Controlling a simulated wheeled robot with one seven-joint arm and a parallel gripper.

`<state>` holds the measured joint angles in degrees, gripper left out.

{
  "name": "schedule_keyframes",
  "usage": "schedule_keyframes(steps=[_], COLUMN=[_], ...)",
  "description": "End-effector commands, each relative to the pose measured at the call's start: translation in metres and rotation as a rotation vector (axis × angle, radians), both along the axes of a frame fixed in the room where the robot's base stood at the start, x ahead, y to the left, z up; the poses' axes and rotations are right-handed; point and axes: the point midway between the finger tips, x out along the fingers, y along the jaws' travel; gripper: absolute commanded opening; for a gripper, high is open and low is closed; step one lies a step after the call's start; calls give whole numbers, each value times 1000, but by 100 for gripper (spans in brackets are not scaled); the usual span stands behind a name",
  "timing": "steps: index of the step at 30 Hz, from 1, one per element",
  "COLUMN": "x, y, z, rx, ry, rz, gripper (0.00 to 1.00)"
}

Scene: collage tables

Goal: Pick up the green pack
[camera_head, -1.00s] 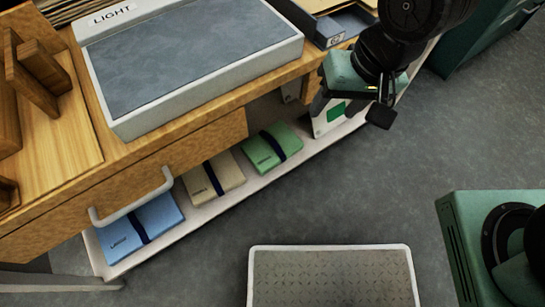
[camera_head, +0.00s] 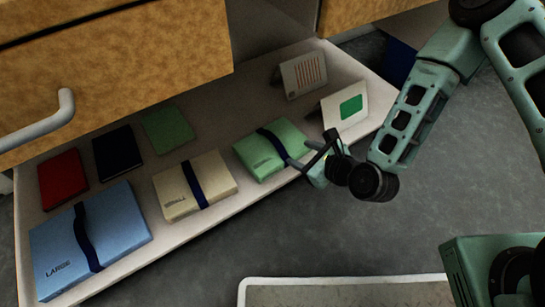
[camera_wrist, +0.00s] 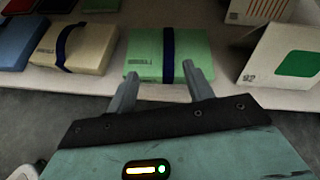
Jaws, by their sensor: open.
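The green pack (camera_head: 262,154) lies flat on the low white shelf, with a dark blue strap around it. It also shows in the wrist view (camera_wrist: 146,57), straight ahead of the fingers. My gripper (camera_head: 298,168) is at the pack's right front side in the head view. In the wrist view my gripper (camera_wrist: 158,78) has its two fingers apart, with nothing held between them. The fingertips overlap the pack's near edge in the picture; I cannot tell whether they touch it.
On the shelf (camera_head: 235,205) are a beige pack (camera_head: 178,187), a large blue pack (camera_head: 110,232), a red book (camera_head: 63,179), a black book (camera_head: 117,153) and a flat green item (camera_head: 168,130). A card with a green mark (camera_head: 335,112) and a striped card (camera_head: 302,73) stand right. The drawer handle (camera_head: 40,128) overhangs left.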

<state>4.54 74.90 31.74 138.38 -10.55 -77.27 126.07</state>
Motion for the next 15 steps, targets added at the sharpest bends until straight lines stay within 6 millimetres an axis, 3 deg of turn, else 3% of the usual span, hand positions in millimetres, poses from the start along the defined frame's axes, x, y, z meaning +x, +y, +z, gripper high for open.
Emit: schedule_keyframes(steps=[1,8,15], x=[-1,5,37], y=[-3,-9,13], z=[-15,-28,-49], rx=[60,188,191], ry=[24,56,51], rz=[-62,-194,-195], gripper=[52,52,52])
